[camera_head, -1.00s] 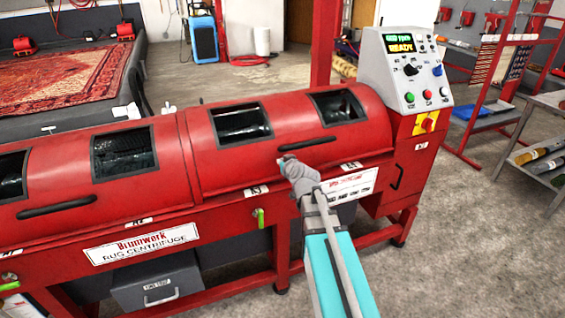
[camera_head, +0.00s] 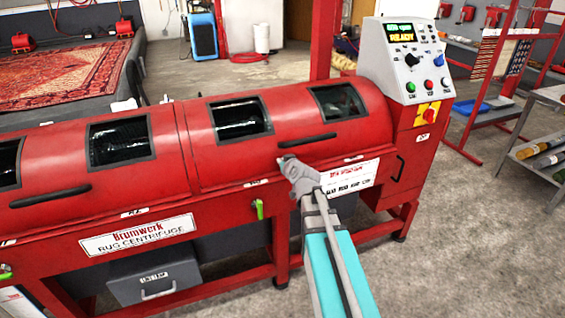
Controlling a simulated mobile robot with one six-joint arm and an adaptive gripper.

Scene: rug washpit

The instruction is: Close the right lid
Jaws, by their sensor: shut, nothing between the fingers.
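The right lid (camera_head: 235,158) of the red rug centrifuge is a curved red cover with two dark windows and a black bar handle (camera_head: 308,142). It lies down over the drum, its lower edge along the front of the body, with no clear gap visible. My gripper (camera_head: 282,160) is shut and empty, in front of the lid's lower part, just below and left of the handle. I cannot tell whether it touches the lid. The left lid (camera_head: 110,172) beside it also lies down, with its own black handle (camera_head: 50,196).
A control panel (camera_head: 413,62) with a lit display stands at the machine's right end. Green latches (camera_head: 260,209) hang on the front. A rack (camera_head: 535,150) with rolls stands at the right. Bare floor (camera_head: 450,255) lies between rack and machine.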

